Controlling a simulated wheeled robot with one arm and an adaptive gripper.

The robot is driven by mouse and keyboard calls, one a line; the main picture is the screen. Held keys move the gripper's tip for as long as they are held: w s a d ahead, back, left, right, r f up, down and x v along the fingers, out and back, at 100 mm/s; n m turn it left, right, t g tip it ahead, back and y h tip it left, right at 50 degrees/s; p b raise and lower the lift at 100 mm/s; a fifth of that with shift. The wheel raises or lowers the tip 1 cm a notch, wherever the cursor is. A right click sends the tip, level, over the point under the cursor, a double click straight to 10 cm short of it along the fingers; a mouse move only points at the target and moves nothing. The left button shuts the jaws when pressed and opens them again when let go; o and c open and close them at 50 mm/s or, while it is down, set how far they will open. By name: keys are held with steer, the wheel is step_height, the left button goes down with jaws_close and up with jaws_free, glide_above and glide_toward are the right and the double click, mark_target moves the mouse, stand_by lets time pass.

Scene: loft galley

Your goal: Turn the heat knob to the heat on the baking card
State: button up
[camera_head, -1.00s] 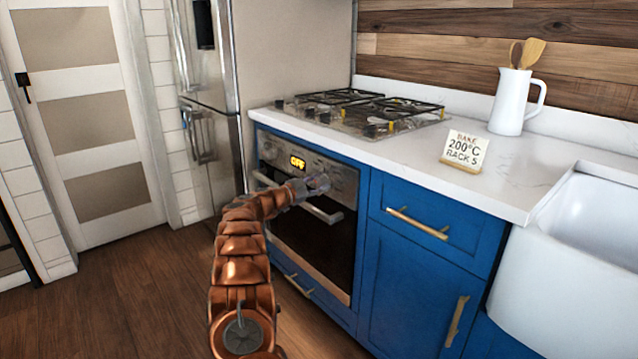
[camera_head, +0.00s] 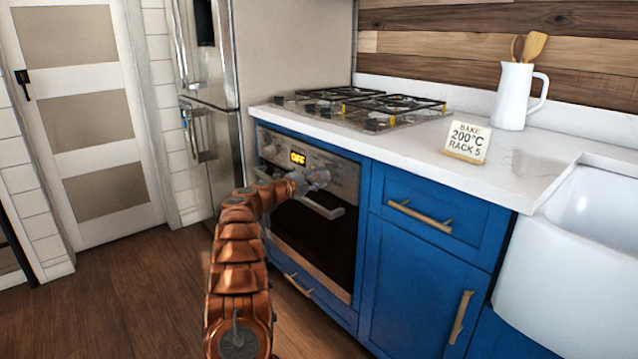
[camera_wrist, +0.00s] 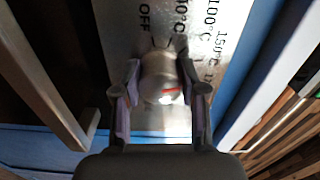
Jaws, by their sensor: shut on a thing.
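The heat knob (camera_wrist: 157,68) is a round silver knob with a red mark. In the wrist view it sits between the two fingers of my gripper (camera_wrist: 160,88), which is shut on it. The panel beside it carries printed labels, with OFF, 100°C and 150°C readable. In the head view my gripper (camera_head: 318,179) is at the oven's control panel and hides the knob. The oven display (camera_head: 298,158) reads OFF. The baking card (camera_head: 467,138) stands on the counter and reads BAKE, 200°C, RACK 5.
The oven handle (camera_head: 328,212) runs just below my gripper. A gas cooktop (camera_head: 375,120) is above the oven. A white jug (camera_head: 513,98) with wooden utensils and a white sink (camera_head: 575,245) are at the right. A steel fridge (camera_head: 215,145) stands at the left.

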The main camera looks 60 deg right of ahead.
steer(key=m+b, duration=0.3)
steer(key=m, duration=0.2)
steer(key=shift+f+m, duration=0.1)
steer(key=shift+m, duration=0.2)
steer(key=m+b, duration=0.2)
steer(key=m, duration=0.2)
steer(key=shift+r+m+b, duration=0.25)
steer(key=shift+m+b, duration=0.5)
steer(key=shift+m, duration=0.35)
steer(key=o, duration=1.1)
steer(key=shift+o, duration=0.2)
steer(key=v, duration=1.2)
steer(key=shift+s, duration=0.1)
